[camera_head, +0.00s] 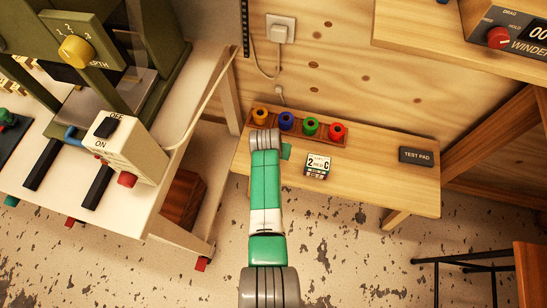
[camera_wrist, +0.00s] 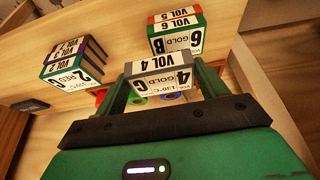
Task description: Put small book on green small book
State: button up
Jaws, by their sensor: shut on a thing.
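A small grey-covered book marked VOL 4 (camera_wrist: 158,66) is between the two green fingers of my gripper (camera_wrist: 160,84) in the wrist view, and the gripper is shut on it. The green book (camera_wrist: 178,44), marked VOL 6 with VOL 5 by it, lies just beyond and to the right of the held book. There my gripper (camera_head: 264,136) is over the bench's left part, and the held book is hidden. The gap between the held book and the green one cannot be told.
A stack marked VOL 1 to 3 (camera_head: 317,166) lies right of my gripper; it shows at left in the wrist view (camera_wrist: 74,68). Coloured rolls (camera_head: 298,123) stand in a wooden rack behind. A dark test pad (camera_head: 416,156) is at right, with bare bench (camera_head: 370,155) between.

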jog(key=shift+s+f+b, duration=0.1)
jog(key=shift+f+b, duration=1.2)
jog(key=shift+f, duration=0.4)
jog(key=shift+f, duration=0.2)
jog(key=o, duration=1)
jog(key=shift+r, duration=0.1)
jog(key=p+v, duration=0.8)
jog(key=v, duration=0.4)
jog(key=shift+r, duration=0.1)
